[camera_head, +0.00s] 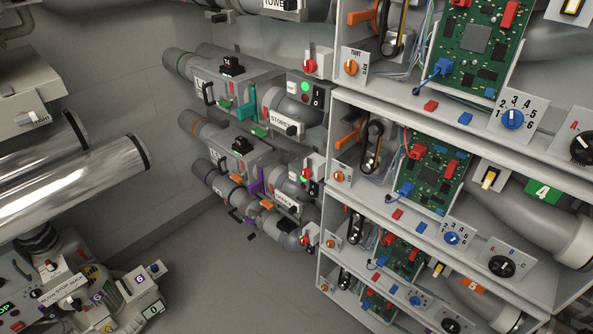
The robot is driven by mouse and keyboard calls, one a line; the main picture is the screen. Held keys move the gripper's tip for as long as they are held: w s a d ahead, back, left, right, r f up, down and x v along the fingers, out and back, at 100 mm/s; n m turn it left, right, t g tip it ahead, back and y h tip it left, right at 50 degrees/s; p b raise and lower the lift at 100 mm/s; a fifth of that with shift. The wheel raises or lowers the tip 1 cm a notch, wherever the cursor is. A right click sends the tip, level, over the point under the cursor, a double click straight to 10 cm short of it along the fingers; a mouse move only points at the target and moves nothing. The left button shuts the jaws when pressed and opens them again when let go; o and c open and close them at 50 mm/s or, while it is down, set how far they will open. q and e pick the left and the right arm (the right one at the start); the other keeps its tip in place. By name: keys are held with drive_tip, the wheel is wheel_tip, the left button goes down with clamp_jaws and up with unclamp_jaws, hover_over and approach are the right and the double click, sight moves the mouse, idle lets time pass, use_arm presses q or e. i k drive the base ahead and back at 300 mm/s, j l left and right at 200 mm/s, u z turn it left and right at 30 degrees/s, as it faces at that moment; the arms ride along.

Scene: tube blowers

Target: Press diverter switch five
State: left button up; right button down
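I cannot tell for certain which control is diverter switch five. An orange tag (473,286) that seems to read 5 sits on a lower shelf of the rack at right, with a small yellow rocker switch (438,269) to its left. A similar yellow rocker switch (488,178) is one shelf up, left of a green tag (543,190) marked 4. Neither of my grippers is in view.
The rack's shelves (450,118) carry green circuit boards (435,175), dials and pipes. Blower units (235,155) line the middle wall. Two shiny metal cylinders (75,185) lie at left, above a panel marked BLOW STOP SUCK (62,291). Bare floor (225,285) is clear at lower middle.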

sight(313, 191)
drive_tip(key=i+j+z, duration=0.1)
drive_tip(key=i+j, duration=0.25)
drive_tip(key=j, duration=0.25)
drive_tip(key=i+j+z, duration=0.15)
drive_tip(key=i+j, duration=0.2)
drive_tip(key=j, duration=0.3)
drive_tip(key=z, duration=0.05)
